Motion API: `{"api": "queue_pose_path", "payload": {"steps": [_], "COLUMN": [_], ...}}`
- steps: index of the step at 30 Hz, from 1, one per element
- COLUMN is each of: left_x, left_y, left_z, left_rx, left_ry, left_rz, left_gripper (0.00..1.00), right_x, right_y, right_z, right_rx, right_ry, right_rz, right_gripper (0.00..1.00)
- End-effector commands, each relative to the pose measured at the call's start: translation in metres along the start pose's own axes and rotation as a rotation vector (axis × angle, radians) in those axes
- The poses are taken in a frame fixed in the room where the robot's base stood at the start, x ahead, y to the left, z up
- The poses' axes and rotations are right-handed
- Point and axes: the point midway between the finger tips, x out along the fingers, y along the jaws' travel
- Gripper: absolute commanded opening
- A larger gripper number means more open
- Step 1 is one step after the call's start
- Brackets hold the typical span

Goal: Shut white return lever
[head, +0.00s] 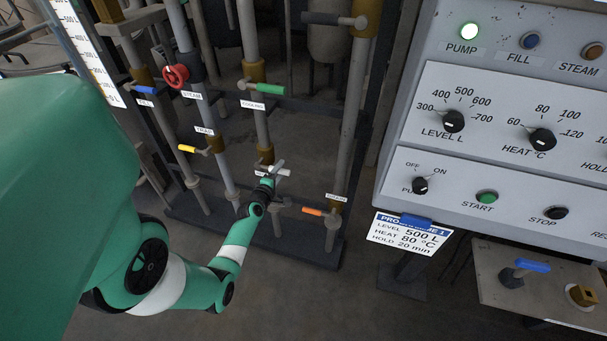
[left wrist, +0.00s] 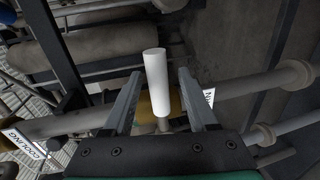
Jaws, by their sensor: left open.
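The white return lever (head: 279,165) sits on a brass valve of a grey pipe, in the middle of the lower pipe rack in the head view. Its white handle (left wrist: 155,78) stands between my fingers in the left wrist view. My left gripper (head: 268,180) is open at the lever, with one finger (left wrist: 157,100) on each side and a visible gap to the handle. The gripper partly hides the valve in the head view. My right gripper is not in view.
Neighbouring levers are green (head: 268,89), yellow (head: 187,149), blue (head: 145,90) and orange (head: 313,211), with a red handwheel (head: 176,76) above. Vertical pipes crowd the reach. The control panel (head: 500,130) stands at the right, with a programme card (head: 409,232) below it.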

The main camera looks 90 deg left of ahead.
Motion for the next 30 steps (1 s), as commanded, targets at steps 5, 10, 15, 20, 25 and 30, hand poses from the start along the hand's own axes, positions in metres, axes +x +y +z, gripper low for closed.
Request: {"api": "queue_pose_path", "payload": {"steps": [5,10,15,20,25,30], "left_x": [-0.028,-0.07,-0.102,-0.113,-0.114,-0.114], "left_y": [0.002,0.0,-0.001,0.0,0.0,0.0], "left_z": [0.0,-0.001,0.0,0.0,0.0,0.0], "left_rx": [-0.002,-0.001,-0.001,-0.001,0.0,0.0], "left_ry": [0.0,0.002,0.001,0.001,0.0,0.0], "left_rz": [-0.003,-0.004,-0.003,-0.001,-0.001,-0.001], "left_gripper": [0.58,0.58,0.58,0.58,0.58,0.58], "right_x": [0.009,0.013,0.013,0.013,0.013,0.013], "right_y": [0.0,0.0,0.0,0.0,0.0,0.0], "right_z": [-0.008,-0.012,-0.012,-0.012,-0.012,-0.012], "right_rx": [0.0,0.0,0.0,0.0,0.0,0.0], "right_ry": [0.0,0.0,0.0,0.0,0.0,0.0], "right_rz": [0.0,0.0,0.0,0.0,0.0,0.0], "right_gripper": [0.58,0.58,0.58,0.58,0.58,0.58]}}
